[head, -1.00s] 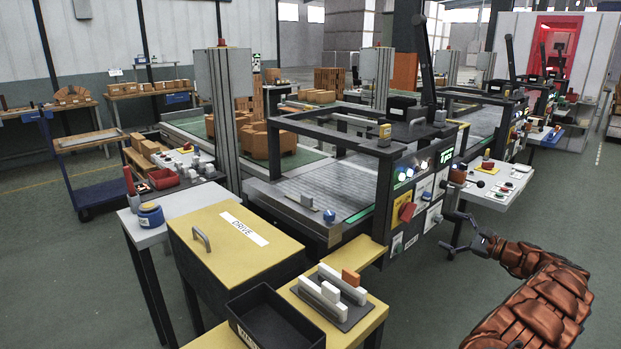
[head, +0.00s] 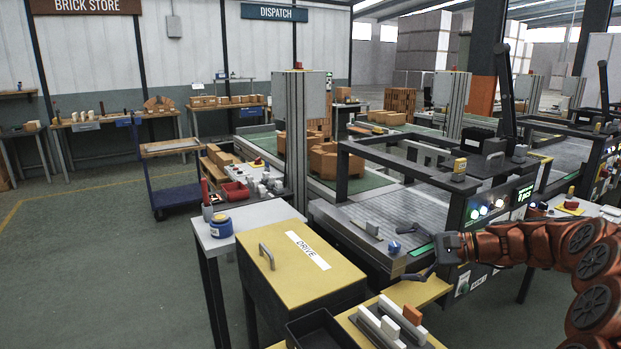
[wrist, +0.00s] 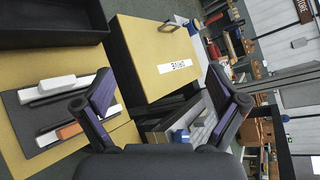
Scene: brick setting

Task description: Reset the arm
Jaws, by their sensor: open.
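My arm comes in from the right side of the head view, its copper-coloured links raised in front of the conveyor machine. My gripper (head: 422,262) points left at the machine's front edge, with its fingers apart and nothing between them. In the wrist view my gripper (wrist: 165,100) also shows open, its two dark fingers spread wide. Beyond the fingers lies the yellow DRIVE box (wrist: 145,62), with its handle and white label. It stands left of my gripper in the head view (head: 300,265).
The conveyor machine (head: 400,218) with its black frame is close to my gripper. A yellow ledge holds a rack (head: 375,330) with white and orange blocks and a black tray (head: 318,328). A blue jar (head: 221,227) stands on the side table. Open floor (head: 110,270) lies left.

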